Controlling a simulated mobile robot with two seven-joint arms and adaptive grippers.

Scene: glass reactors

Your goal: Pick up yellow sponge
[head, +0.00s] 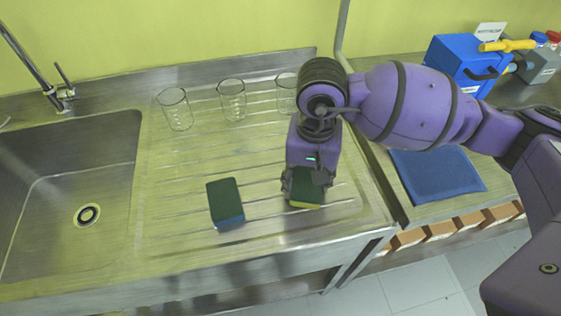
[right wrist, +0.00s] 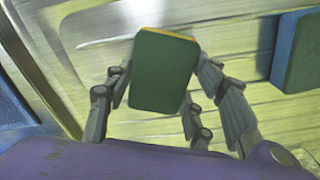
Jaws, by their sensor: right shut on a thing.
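The yellow sponge (head: 305,190) has a dark green top and a yellow edge, and sits at the right part of the drainboard. In the right wrist view the yellow sponge (right wrist: 163,72) lies between the fingers, green face to the camera, with a thin yellow rim at its top edge. My right gripper (head: 306,187) points down from above and is shut on it; the fingers also show in the right wrist view (right wrist: 160,95). Whether the sponge touches the drainboard is hard to tell. My left gripper is not in view.
A blue sponge with a green top (head: 226,203) lies to the left on the drainboard (head: 165,225). Several glass beakers (head: 232,100) stand at the back. A sink (head: 75,190) is at left. A blue cloth (head: 436,173) and a blue box (head: 466,65) are on the right counter.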

